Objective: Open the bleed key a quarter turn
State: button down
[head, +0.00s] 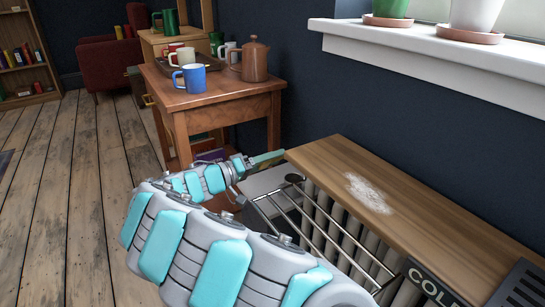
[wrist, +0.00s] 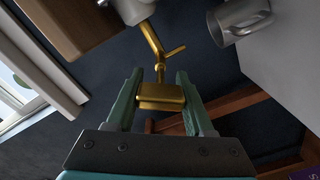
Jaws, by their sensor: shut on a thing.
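A brass bleed key (wrist: 161,97) shows in the wrist view. Its bent shaft runs up to a pale fitting (wrist: 135,9) at the top. My gripper (wrist: 160,79) has its two teal fingers on either side of the key's flat handle and is shut on it. In the head view my gripper (head: 266,158) is at the far end of the radiator (head: 345,232), below the wooden shelf over it. The key cannot be made out clearly there. I cannot tell from these frames how far the key is turned.
A wooden side table (head: 222,95) with mugs and a brown pot (head: 255,62) stands just beyond my gripper. A metal rack (head: 325,230) hangs in front of the radiator. A grey cup-like thing (wrist: 232,22) is close to the key. The floor at left is clear.

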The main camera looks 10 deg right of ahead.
jog(key=shift+n+p, duration=0.8)
jog(key=shift+n, duration=1.2)
jog(key=shift+w+f, duration=0.1)
jog(key=shift+c, duration=1.4)
grip_release()
jog(key=v, duration=0.8)
